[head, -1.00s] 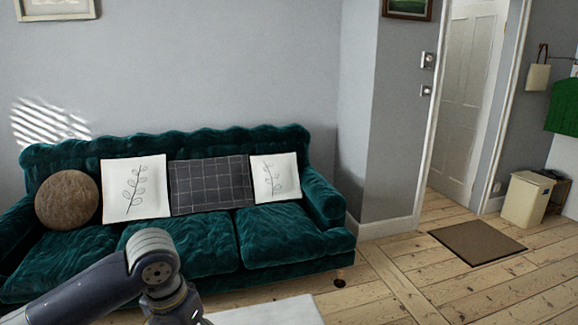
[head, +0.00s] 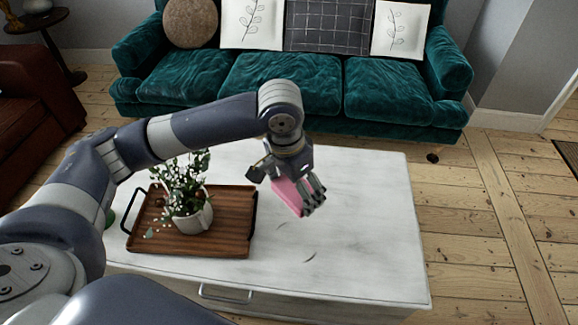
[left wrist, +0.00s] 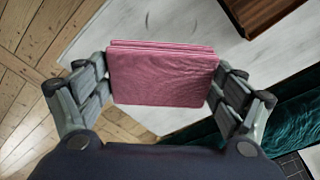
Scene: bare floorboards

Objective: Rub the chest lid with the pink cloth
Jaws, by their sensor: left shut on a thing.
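The pink cloth (head: 287,195) is folded and held in my left gripper (head: 306,202), which is shut on it. In the left wrist view, the cloth (left wrist: 163,75) sits between both fingers of the gripper (left wrist: 163,88). The chest lid (head: 350,207) is a white, worn flat top below the gripper; it also shows in the left wrist view (left wrist: 190,22). The cloth is over the lid's middle, right of the tray. I cannot tell whether it touches the lid. My right gripper is not in view.
A wooden tray (head: 236,238) with black handles stands on the lid's left part, holding a potted plant (head: 192,215). A green sofa (head: 285,90) stands behind the chest. A dark red armchair (head: 35,100) is at the far left. The lid's right part is clear.

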